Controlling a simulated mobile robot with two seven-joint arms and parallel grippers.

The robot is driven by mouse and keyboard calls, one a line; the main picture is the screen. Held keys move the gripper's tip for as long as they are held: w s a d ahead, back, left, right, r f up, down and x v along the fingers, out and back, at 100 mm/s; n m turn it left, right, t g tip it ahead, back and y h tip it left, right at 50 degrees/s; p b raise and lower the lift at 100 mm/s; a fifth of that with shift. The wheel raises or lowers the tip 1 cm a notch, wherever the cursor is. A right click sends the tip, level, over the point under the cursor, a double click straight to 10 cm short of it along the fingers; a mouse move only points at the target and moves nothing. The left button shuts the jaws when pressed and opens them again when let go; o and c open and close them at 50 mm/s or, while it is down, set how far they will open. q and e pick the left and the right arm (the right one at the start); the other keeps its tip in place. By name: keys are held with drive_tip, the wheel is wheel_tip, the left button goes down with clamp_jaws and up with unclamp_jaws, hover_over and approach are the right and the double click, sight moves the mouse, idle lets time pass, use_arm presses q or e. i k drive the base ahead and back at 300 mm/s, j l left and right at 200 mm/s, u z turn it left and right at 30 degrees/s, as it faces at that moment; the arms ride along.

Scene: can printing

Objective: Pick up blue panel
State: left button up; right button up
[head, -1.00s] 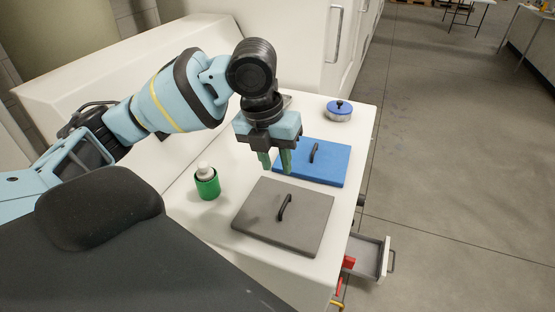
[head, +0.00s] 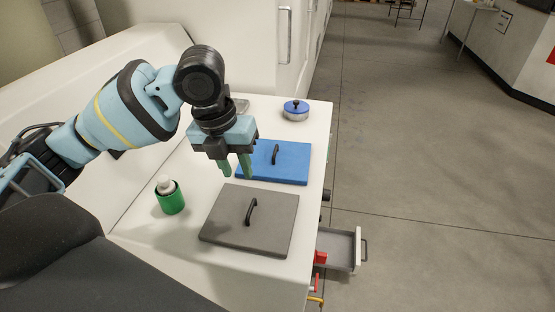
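The blue panel (head: 292,165) lies flat on the white counter in the head view, with a dark handle (head: 276,154) standing up from it. My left gripper (head: 236,172) points down with its green fingers apart and nothing between them. It is above the counter, by the left edge of the blue panel and left of the handle. The fingers hide part of the panel's left side. My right gripper is not in view.
A grey panel (head: 230,220) with a dark handle lies in front of the blue one. A green container (head: 170,200) with a white top stands at left. A blue-lidded pot (head: 296,110) stands behind. An open drawer (head: 338,250) juts out at right.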

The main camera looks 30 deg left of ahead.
sight(273, 161)
drive_tip(key=i+l+u, duration=0.15)
drive_tip(key=l, duration=0.15)
drive_tip(key=i+l+u, duration=0.3)
drive_tip(key=l, duration=0.25)
drive_tip(key=l+u, duration=0.15)
drive_tip(key=l, duration=0.2)
drive_tip(key=i, duration=0.05)
